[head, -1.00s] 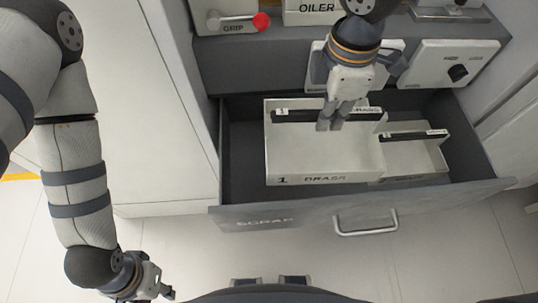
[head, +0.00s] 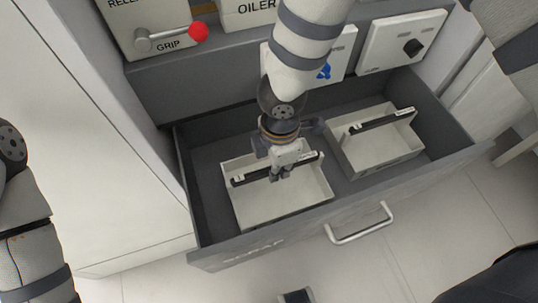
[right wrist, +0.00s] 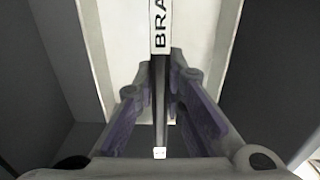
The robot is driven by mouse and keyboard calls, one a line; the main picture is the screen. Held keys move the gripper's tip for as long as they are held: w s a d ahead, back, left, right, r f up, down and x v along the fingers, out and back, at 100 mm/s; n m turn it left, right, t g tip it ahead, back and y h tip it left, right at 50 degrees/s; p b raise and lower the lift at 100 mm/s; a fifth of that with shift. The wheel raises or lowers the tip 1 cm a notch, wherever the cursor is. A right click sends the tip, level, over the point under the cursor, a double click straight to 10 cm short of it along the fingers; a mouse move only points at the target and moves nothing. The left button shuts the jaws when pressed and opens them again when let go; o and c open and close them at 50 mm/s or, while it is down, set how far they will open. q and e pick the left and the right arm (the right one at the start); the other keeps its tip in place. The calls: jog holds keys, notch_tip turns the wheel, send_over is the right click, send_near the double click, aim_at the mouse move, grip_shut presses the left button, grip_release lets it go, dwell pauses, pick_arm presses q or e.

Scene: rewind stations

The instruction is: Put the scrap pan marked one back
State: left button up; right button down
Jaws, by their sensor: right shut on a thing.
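The scrap pan marked one (head: 283,200) is a shallow off-white tray with a black carry bar across it. It is inside the left part of the open grey drawer (head: 425,172), low between its walls; I cannot tell if it touches the floor. My right gripper (head: 281,174) is shut on the bar from above. In the right wrist view, the fingers (right wrist: 160,105) flank the black bar (right wrist: 160,85), whose white label shows "BRA". A second off-white pan (head: 378,152) with a black bar sits in the drawer's right part. My left gripper is out of view.
The drawer front carries a silver handle (head: 358,225). Behind is a grey ledge with a red-knobbed GRIP lever (head: 170,38), an OILER box (head: 250,12) and a panel with a black knob (head: 405,46). A white cabinet (head: 90,130) stands at left. A gap separates the pans.

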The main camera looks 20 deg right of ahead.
jog(key=shift+w+f, duration=0.1)
jog(key=shift+f, duration=0.5)
jog(key=w, duration=0.4)
jog(key=shift+f, duration=0.35)
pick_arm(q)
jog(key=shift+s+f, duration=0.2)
pick_arm(e)
jog(key=c, duration=1.7)
grip_release()
jog(key=shift+a, duration=0.1)
jog(key=shift+o, duration=0.2)
